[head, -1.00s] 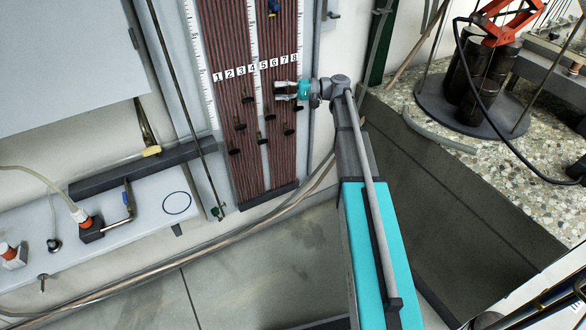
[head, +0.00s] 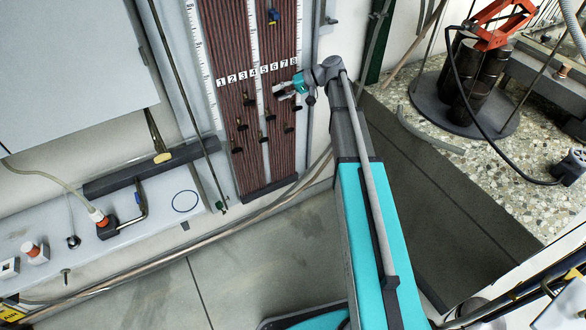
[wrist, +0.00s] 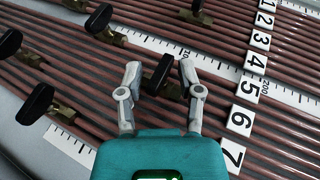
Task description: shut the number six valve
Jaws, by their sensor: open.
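The number six valve has a black handle (wrist: 158,75) on a small brass body. In the wrist view it lies in line with the label 6 (wrist: 240,120), on a panel of reddish-brown tubes (head: 258,150). My gripper (wrist: 160,70) is open, one finger on each side of this handle, with gaps to both. I cannot tell how deep the fingertips reach. In the head view my gripper (head: 279,93) is at the panel just below the number labels (head: 275,66) and hides that valve.
A blue clip (head: 273,16) is higher on the panel. A stone-topped ledge (head: 450,140) stands at right, a white shelf (head: 60,235) at left.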

